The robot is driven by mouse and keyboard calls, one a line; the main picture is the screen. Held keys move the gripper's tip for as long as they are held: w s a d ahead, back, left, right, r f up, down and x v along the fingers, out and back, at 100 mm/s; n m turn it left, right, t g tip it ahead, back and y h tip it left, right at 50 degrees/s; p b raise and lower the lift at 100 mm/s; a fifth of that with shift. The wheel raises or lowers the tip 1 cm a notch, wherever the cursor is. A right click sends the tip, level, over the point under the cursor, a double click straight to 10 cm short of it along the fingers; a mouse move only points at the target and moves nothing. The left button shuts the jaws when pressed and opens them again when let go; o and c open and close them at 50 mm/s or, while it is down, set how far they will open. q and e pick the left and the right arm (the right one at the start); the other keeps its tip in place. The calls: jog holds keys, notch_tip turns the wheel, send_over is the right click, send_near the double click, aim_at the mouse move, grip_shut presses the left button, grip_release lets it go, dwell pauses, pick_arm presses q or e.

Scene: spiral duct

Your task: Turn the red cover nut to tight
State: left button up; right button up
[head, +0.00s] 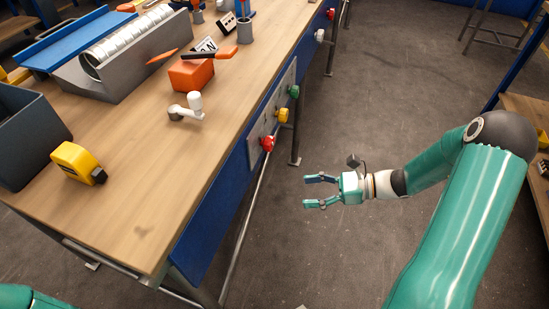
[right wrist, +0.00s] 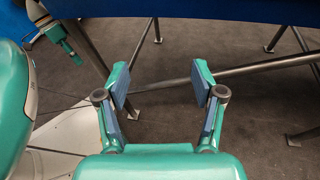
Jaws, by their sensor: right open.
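The red cover nut (head: 267,143) sits on a grey panel (head: 256,150) on the side of the workbench, nearest to me in a row with a yellow knob (head: 282,115) and a green knob (head: 293,91). My right gripper (head: 313,192) is open and empty, to the right of the red nut and lower in the head view, apart from it. In the right wrist view my right gripper (right wrist: 162,88) has its two fingers apart with only floor and metal legs beyond; the red nut does not show there. My left gripper is not visible in the head view.
The workbench (head: 125,220) holds a yellow tape measure (head: 77,162), an orange block (head: 191,74), a white-handled crank (head: 188,107) and a spiral duct (head: 130,45) in a grey cradle. Bare floor (head: 370,90) lies right of the bench. Metal bench legs (right wrist: 160,80) stand beyond my right gripper.

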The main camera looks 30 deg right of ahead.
jog(key=w+d+r+m+t+b, duration=0.1)
jog(key=d+r+m+t, duration=0.2)
jog(key=d+r+t, duration=0.3)
pick_arm(q)
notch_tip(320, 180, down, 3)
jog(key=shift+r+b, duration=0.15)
jog(key=shift+b, duration=0.15)
pick_arm(e)
jog(key=g, duration=0.1)
send_near(273, 144)
jog(key=x, duration=1)
jog(key=shift+f, duration=0.15)
jog(key=shift+c, duration=0.2)
jog(key=c, duration=1.1)
jog(key=shift+d+h, duration=0.2)
jog(key=shift+h, duration=0.1)
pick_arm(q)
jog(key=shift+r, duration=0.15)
